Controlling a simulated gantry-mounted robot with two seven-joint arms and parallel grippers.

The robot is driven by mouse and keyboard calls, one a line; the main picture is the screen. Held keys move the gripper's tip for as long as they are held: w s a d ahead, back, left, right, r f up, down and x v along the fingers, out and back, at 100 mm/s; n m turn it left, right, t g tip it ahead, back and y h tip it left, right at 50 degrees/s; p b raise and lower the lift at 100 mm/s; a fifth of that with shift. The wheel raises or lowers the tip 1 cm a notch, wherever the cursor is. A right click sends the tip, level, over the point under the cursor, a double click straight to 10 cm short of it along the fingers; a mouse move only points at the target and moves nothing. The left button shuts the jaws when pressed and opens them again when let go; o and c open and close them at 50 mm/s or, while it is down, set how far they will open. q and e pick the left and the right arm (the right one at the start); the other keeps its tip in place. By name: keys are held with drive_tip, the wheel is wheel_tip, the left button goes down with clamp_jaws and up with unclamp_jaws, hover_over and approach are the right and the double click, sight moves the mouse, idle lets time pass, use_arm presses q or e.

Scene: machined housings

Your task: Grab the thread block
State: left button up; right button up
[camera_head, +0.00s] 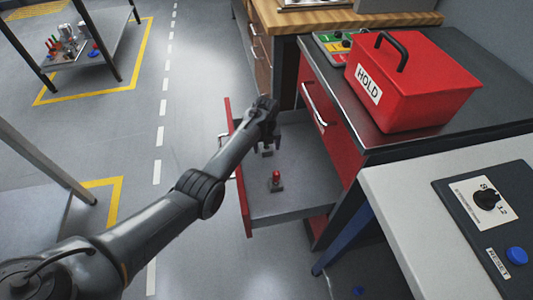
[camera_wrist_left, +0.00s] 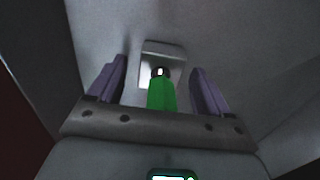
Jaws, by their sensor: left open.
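My left gripper (camera_head: 266,143) points down into an open drawer (camera_head: 300,203), its arm coming in from the lower left. In the left wrist view its two fingers (camera_wrist_left: 158,66) are apart. A green upright piece (camera_wrist_left: 162,94) with a dark, bright-centred end stands between them, with a gap on each side. A pale grey block (camera_wrist_left: 150,52) shows behind it. In the head view a small grey block (camera_head: 267,153) lies just under the gripper, mostly hidden. A second small grey piece with a red top (camera_head: 276,178) stands nearer in the drawer. I cannot tell which is the thread block.
The red drawer front (camera_head: 236,165) stands close to my arm on the left. A red box marked HOLD (camera_head: 425,90) sits on the dark cabinet top. A white table with a control panel (camera_head: 490,205) is at the right. The drawer floor around the pieces is clear.

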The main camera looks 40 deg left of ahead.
use_arm(q)
drive_tip(key=shift+w+a, duration=0.1)
drive_tip(key=c, duration=1.4)
clamp_jaws()
drive_tip(key=shift+r, duration=0.1)
